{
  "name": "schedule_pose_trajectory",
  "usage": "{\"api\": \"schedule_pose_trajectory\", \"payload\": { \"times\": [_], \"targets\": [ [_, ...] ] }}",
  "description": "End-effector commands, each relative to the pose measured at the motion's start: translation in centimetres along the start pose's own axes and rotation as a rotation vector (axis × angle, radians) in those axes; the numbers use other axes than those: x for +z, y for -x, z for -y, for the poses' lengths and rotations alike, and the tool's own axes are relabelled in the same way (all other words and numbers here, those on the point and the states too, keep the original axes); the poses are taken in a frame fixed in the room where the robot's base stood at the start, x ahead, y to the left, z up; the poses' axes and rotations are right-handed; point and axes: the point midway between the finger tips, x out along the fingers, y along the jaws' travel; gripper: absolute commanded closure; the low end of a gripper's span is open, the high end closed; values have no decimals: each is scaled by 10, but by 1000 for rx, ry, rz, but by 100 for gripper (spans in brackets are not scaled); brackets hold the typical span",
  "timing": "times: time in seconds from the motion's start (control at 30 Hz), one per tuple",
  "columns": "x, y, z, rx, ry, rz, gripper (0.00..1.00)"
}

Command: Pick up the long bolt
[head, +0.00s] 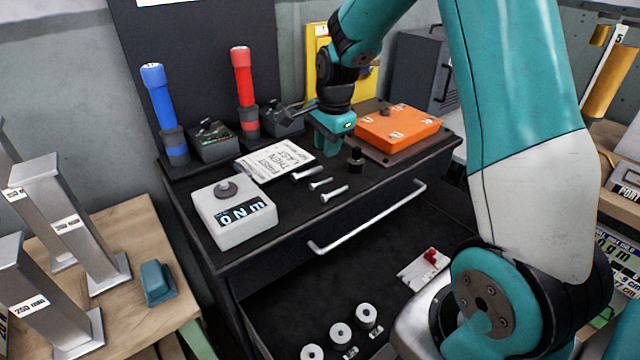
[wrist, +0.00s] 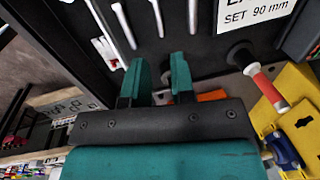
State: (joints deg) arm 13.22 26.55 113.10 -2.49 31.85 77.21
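Three silver bolts lie side by side on the dark cabinet top in the head view: a far one (head: 308,173), a middle one (head: 320,184) and a near one (head: 334,194). The far one looks longest and the middle one shortest, but I cannot be sure which is the long bolt. In the wrist view the bolts (wrist: 124,24) show at the top left, partly cut off by the frame. My gripper (head: 330,150) points down above the cabinet top, behind the bolts. In the wrist view its two fingers (wrist: 156,78) are apart with nothing between them.
A black knobbed piece (head: 356,160) stands right of the bolts. A white printed card (head: 275,160) and a grey box with a display (head: 234,212) are to the left. An orange case (head: 397,129) lies behind right. Below, an open drawer (head: 300,290) holds white rings (head: 340,333).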

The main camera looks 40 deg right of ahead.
Motion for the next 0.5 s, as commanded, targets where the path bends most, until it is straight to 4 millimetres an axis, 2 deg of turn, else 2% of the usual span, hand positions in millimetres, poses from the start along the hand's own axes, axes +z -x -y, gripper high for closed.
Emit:
{"api": "schedule_pose_trajectory", "payload": {
  "times": [0.1,0.2,0.37,0.5],
  "targets": [
    [1,-26,-1,4,2,1,77],
    [1,-40,0,2,2,1,77],
    [1,-50,0,0,3,1,77],
    [2,-66,-2,4,3,2,77]
  ]
}}
